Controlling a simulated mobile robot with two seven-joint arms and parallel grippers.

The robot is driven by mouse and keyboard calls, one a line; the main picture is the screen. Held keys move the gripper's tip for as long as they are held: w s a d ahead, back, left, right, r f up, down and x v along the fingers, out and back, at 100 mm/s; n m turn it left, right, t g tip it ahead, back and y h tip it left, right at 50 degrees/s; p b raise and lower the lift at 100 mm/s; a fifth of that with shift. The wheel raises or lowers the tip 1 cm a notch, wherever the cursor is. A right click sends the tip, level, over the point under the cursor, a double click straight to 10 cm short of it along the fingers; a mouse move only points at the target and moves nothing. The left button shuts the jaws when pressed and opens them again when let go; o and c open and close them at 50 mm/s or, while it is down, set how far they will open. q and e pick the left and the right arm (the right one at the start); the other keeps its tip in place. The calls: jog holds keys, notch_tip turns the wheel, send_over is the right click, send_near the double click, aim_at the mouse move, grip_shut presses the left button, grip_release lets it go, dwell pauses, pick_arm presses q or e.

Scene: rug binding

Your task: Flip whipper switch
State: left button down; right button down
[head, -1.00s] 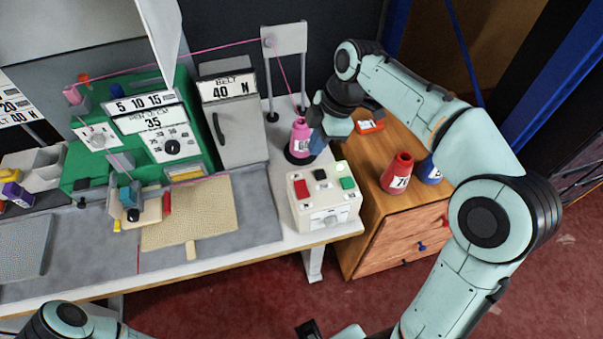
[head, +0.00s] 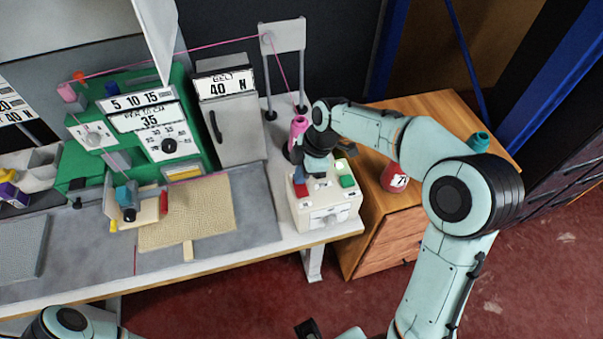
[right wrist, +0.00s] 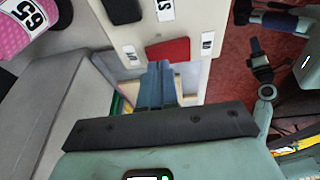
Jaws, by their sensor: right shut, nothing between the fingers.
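The white control box (head: 325,211) stands at the table's right end. It carries a red switch (head: 301,190), a green one (head: 347,181) and a black one (right wrist: 122,10), which shows in the right wrist view. I cannot tell which is the whipper switch. My left gripper is out of view.
A pink thread cone (head: 298,127) stands close behind the box. The green machine (head: 88,150) and grey belt unit (head: 238,130) stand to the left.

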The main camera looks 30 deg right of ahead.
dwell(0.3)
jog(key=shift+w+f+g+p, duration=0.2)
jog(key=shift+g+p, duration=0.3)
jog(key=shift+p, duration=0.55)
jog(key=shift+w+d+f, duration=0.1)
jog(key=shift+w+f, duration=0.05)
jog(key=shift+f, duration=0.15)
jog(key=shift+s+r, duration=0.1)
jog(key=shift+s, duration=0.3)
jog(key=shift+s+a+b, duration=0.2)
jog(key=shift+s+b, duration=0.15)
jog(key=shift+b, duration=0.25)
jog(key=shift+s+r, duration=0.15)
jog(key=shift+s, duration=0.1)
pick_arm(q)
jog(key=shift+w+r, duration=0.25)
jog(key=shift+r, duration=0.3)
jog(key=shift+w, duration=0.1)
pick_arm(e)
jog(key=shift+w, duration=0.15)
